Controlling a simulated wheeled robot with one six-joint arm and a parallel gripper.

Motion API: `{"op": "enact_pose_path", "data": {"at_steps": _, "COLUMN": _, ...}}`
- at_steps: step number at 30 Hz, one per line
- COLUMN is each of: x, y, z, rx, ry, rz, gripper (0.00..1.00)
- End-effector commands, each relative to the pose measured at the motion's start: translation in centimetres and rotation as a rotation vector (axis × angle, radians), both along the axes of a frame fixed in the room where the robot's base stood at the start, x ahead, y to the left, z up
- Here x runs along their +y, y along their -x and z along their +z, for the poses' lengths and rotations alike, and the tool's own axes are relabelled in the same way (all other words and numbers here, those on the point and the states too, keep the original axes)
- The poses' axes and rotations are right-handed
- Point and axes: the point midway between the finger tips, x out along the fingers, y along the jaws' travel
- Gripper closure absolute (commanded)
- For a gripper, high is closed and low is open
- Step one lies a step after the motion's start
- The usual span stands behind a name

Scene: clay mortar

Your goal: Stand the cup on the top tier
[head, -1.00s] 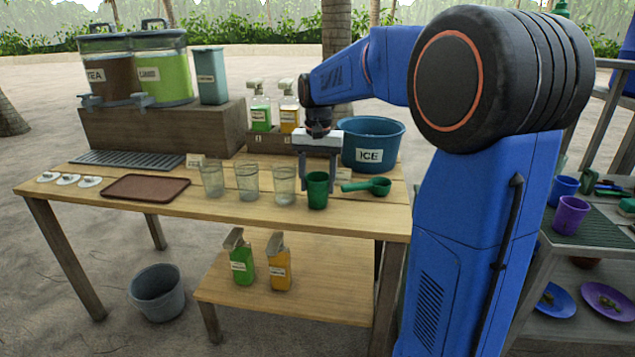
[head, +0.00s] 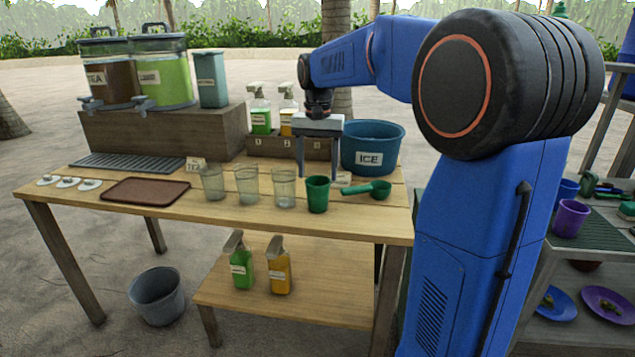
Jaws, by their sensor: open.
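A green cup (head: 317,195) stands upright near the right end of the wooden table (head: 160,218), beside a row of clear glasses. My gripper (head: 318,174) is open and empty, pointing down, with its fingertips near the height of the cup's rim. Whether they are directly over the cup or slightly behind it, I cannot tell. At the right, a rack (head: 547,262) holds a purple cup (head: 570,218) and a blue cup (head: 563,190) on its green-matted upper level. Part of the rack is cut off or hidden by my arm.
A green scoop (head: 368,190) lies right of the green cup, before the blue ICE tub (head: 372,147). Clear glasses (head: 248,186) stand to its left. Pump bottles (head: 286,108) stand behind. A brown tray (head: 145,191) lies further left. Plates (head: 608,303) sit on the rack's lower level.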

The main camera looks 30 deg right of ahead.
Motion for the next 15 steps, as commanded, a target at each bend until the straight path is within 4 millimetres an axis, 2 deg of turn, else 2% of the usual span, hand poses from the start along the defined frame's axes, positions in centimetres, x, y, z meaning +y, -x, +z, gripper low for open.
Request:
{"op": "enact_pose_path", "data": {"at_steps": 6, "x": 0.0, "y": 0.0, "z": 4.1, "rx": -0.001, "ry": 0.0, "rz": 0.0, "gripper": 0.39}}
{"op": "enact_pose_path", "data": {"at_steps": 10, "x": 0.0, "y": 0.0, "z": 5.6, "rx": -0.001, "ry": 0.001, "rz": 0.0, "gripper": 0.39}}
{"op": "enact_pose_path", "data": {"at_steps": 15, "x": 0.0, "y": 0.0, "z": 6.7, "rx": 0.001, "ry": -0.001, "rz": 0.0, "gripper": 0.39}}
